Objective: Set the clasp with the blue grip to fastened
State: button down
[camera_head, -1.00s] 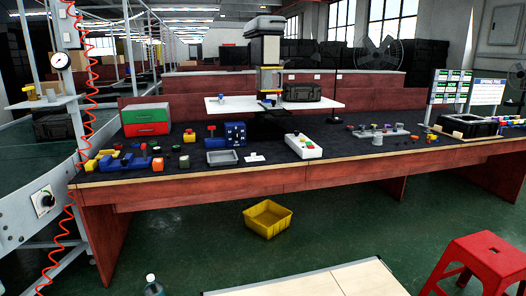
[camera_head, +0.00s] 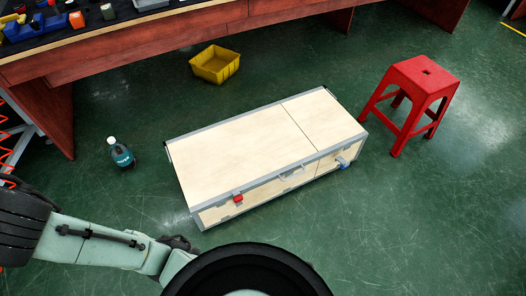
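A pale wooden case (camera_head: 245,137) with grey metal edges lies on the green floor in the middle of the view. Its near long side carries two clasps. The clasp with the blue grip (camera_head: 343,166) is near the right end; its grey metal part seems to stand out from the side, with the blue end low. It is too small to tell exactly how it sits on its catch. The clasp with the red grip (camera_head: 238,198) is near the left end, close to the lid edge. My arm shows at lower left, apart from the case; my gripper does not show.
A red stool (camera_head: 424,80) stands right of the case. A dark bottle (camera_head: 121,155) stands on the floor to its left. A yellow bin (camera_head: 215,65) lies behind it, before the red-brown workbench (camera_head: 150,47). A handle (camera_head: 292,172) sits between the clasps. Floor in front is clear.

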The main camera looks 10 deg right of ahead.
aim_at(344, 163)
jog(key=z, duration=1.55)
jog(key=i+l+z, duration=0.1)
jog(key=i+l, duration=0.8)
jog(key=i+j, duration=0.15)
jog(key=j, duration=0.15)
jog(key=i+j, duration=0.15)
jog(key=j, duration=0.2)
